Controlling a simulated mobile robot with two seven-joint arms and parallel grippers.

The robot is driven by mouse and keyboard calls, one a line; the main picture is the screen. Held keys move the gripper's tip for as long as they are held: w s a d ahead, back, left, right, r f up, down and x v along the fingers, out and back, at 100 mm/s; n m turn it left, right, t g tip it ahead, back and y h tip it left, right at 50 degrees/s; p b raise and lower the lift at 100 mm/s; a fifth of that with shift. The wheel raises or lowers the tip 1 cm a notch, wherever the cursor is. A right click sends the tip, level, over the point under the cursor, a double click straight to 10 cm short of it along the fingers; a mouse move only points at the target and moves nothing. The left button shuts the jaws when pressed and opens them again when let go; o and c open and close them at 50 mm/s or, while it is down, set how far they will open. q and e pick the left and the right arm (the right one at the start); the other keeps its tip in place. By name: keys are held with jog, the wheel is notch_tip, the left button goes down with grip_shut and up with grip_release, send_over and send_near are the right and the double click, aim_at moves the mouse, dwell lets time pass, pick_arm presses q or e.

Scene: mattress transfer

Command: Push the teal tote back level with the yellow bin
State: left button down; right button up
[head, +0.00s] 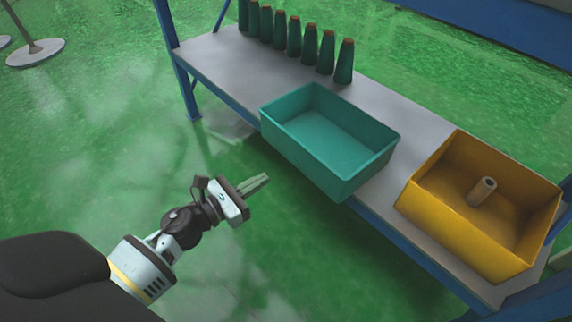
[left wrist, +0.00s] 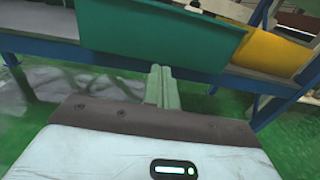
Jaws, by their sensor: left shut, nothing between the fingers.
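The teal tote (head: 330,140) stands on the grey shelf, left of the yellow bin, and its near side juts out past the shelf's front edge. It looks empty. The yellow bin (head: 450,232) stands farther right on the same shelf and holds one small cylinder (head: 482,191). My left gripper (head: 262,181) is shut and empty, in front of the tote and apart from it. In the left wrist view the shut fingers (left wrist: 161,72) point toward the tote's front wall (left wrist: 165,35), with the yellow bin (left wrist: 268,52) to the right. My right gripper is not in view.
The grey shelf (head: 215,60) has blue posts and a blue front beam. Several green cones (head: 294,38) with orange tips stand in a row along its back left. A round stand base (head: 35,52) is on the floor at far left. The green floor before the shelf is clear.

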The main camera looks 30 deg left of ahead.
aim_at(296, 159)
pick_arm(q)
jog(key=b+x, duration=0.1)
jog(key=x, duration=0.7)
jog(key=shift+w+d, duration=0.1)
jog(key=shift+w, duration=0.15)
